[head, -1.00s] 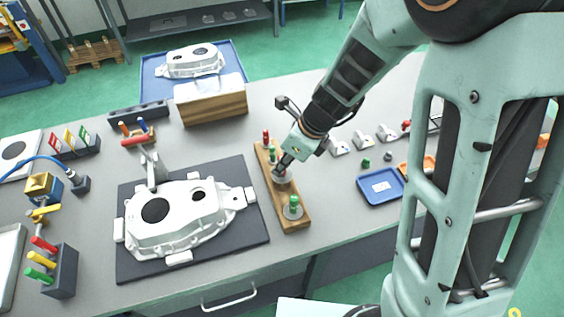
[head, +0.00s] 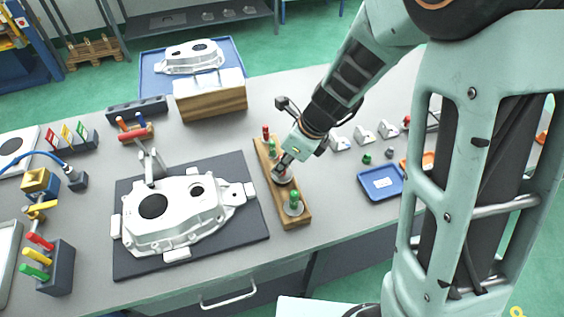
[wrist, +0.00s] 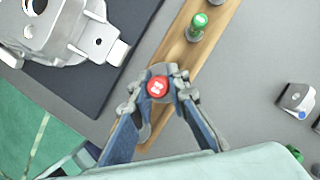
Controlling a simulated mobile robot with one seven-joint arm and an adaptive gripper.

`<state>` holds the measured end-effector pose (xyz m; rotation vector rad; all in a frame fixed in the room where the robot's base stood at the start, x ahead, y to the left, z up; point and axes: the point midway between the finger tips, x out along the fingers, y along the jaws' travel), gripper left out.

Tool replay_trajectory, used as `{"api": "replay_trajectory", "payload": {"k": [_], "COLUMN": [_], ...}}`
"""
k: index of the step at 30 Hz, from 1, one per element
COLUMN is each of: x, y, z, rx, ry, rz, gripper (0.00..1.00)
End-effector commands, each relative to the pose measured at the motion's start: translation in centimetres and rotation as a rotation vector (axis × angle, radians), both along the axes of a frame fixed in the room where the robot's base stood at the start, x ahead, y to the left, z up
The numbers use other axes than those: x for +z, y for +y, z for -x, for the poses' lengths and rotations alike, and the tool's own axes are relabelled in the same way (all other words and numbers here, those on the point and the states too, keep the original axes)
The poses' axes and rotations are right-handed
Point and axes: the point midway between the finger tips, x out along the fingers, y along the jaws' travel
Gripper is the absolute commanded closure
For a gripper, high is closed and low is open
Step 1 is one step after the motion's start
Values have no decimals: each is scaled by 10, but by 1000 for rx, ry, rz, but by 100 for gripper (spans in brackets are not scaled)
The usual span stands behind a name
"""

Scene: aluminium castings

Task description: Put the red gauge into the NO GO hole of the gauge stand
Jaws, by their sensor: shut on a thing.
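The gauge stand (head: 292,221) is a long wooden board beside the dark mat. It also shows in the wrist view (wrist: 176,56). My gripper (head: 281,175) is low over the stand's middle. In the wrist view my gripper (wrist: 158,92) is shut on the red gauge (wrist: 157,87), whose round red top with a white mark faces the camera. The gauge's lower end is hidden, so I cannot tell whether it is in a hole. A green gauge (head: 295,200) stands at the stand's near end, also in the wrist view (wrist: 197,26). No NO GO lettering is readable.
A red-topped piece (head: 265,131) and a green one (head: 272,149) stand at the stand's far end. A white casting (head: 180,232) lies on the dark mat (head: 250,225) to the left. A blue tray (head: 380,184) is to the right.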

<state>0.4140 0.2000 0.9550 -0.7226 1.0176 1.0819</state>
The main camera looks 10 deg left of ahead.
Motion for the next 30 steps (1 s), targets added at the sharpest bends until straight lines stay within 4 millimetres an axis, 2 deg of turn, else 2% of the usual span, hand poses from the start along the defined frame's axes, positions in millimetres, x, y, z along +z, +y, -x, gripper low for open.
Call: {"api": "replay_trajectory", "payload": {"k": [26, 27, 30], "x": [-23, -22, -21], "y": [0, 0, 0], "z": [0, 0, 0], "rx": [1, 1, 1], "ry": [0, -1, -1], "rz": [0, 0, 0], "gripper": [100, 82, 71]}}
